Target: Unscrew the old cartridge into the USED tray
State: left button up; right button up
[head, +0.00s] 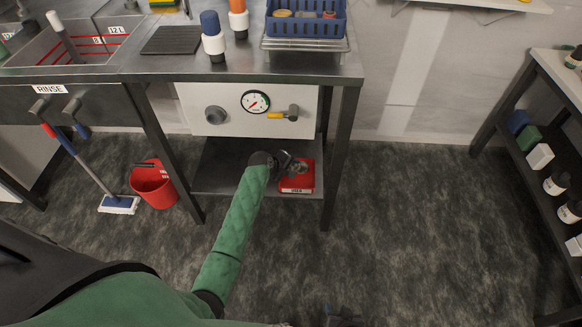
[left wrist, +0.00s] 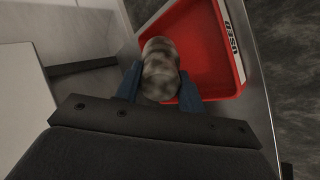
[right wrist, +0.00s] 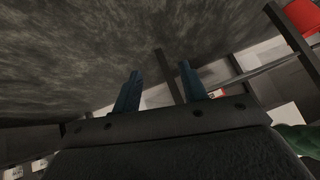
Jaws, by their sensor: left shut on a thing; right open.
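The old cartridge (left wrist: 160,68) is a mottled grey-brown rounded cylinder between the blue fingers of my left gripper (left wrist: 158,90), which is shut on it. The red USED tray (left wrist: 212,55) lies behind it in the left wrist view, and the cartridge overlaps its near left part. In the head view my left gripper (head: 287,163) is over the tray (head: 305,180) on the lower shelf, hiding its upper left part. I cannot tell whether the cartridge touches the tray floor. My right gripper (right wrist: 158,75) is open and empty, pointing at the dark floor.
Above the shelf is a white panel (head: 230,122) with a gauge (head: 255,102) and yellow-handled valve (head: 284,114).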

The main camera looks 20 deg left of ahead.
pick_arm(q)
jog(key=shift+f, duration=0.55)
jog(key=o, duration=1.3)
jog(key=shift+s, duration=0.1)
jog(key=shift+s+a+r, duration=0.2)
jog(key=shift+r, duration=0.1)
jog(key=v, duration=0.6)
jog(key=shift+s+a+r+p, duration=0.1)
jog(key=shift+s+r+p, duration=0.15)
jog(key=shift+r+p, duration=0.05)
pick_arm(e)
jog(key=shift+w+r, duration=0.1)
jog(key=shift+r, duration=0.65)
